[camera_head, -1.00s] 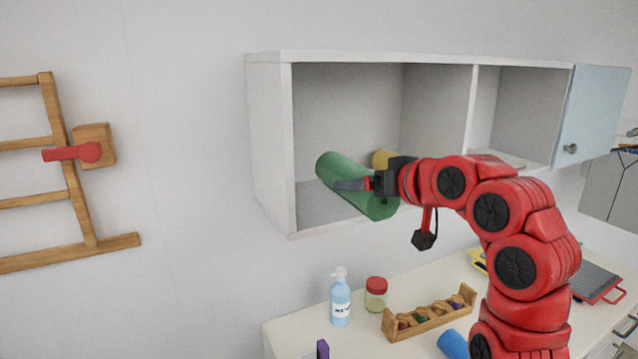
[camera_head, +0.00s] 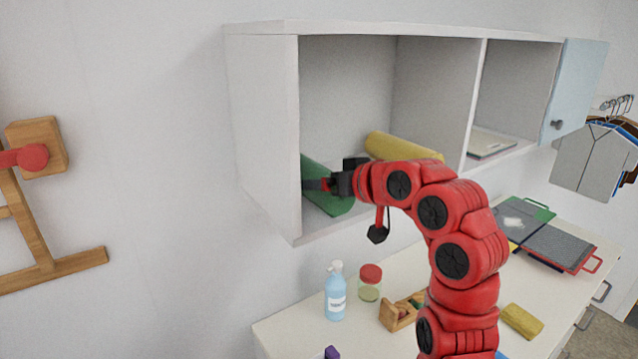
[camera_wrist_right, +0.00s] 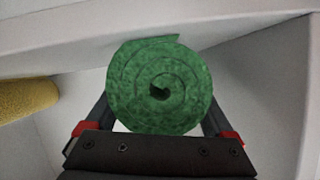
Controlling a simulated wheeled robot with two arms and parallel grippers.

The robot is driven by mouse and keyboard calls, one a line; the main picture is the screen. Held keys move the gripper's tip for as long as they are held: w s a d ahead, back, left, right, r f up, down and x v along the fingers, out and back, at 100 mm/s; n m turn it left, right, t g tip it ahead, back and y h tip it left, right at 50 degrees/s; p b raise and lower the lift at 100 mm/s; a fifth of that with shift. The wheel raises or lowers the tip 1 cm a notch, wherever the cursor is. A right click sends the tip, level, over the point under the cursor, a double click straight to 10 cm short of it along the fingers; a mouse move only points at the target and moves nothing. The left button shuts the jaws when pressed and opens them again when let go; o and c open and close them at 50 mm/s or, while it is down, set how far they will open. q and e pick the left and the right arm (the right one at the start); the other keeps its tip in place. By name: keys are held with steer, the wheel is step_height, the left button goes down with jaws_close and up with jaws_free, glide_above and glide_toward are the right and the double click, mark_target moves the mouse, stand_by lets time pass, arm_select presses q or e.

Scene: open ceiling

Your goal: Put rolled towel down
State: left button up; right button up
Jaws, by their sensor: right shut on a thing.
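A green rolled towel (camera_head: 325,186) lies partly inside the left compartment of the white wall cabinet (camera_head: 267,110), close to its left wall. My right gripper (camera_head: 318,185) is shut on it near its front end. In the right wrist view the green towel (camera_wrist_right: 160,88) shows its spiral end between the two fingers (camera_wrist_right: 158,115), against or very near a white panel. A yellow rolled towel (camera_head: 402,147) lies in the same compartment, right of and behind the green one; it also shows in the right wrist view (camera_wrist_right: 25,97). My left gripper is not in view.
The cabinet's pale blue door (camera_head: 577,90) stands open at right. Below, a counter (camera_head: 290,335) holds a blue pump bottle (camera_head: 336,293), a red-lidded jar (camera_head: 370,283), a wooden rack (camera_head: 397,315) and trays. Clothes (camera_head: 592,155) hang at far right. A wooden frame (camera_head: 40,225) is on the left wall.

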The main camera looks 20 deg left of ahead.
steer(key=shift+d+f, duration=0.1)
steer(key=shift+d, duration=0.1)
steer(key=o, duration=1.5)
steer(key=shift+s+d, duration=0.15)
steer(key=shift+d, duration=0.05)
steer(key=shift+c, duration=0.2)
steer(key=shift+a, duration=0.2)
steer(key=shift+r, duration=0.25)
steer(key=v, duration=1.2)
steer(key=shift+f, duration=0.15)
steer(key=shift+d, duration=0.15)
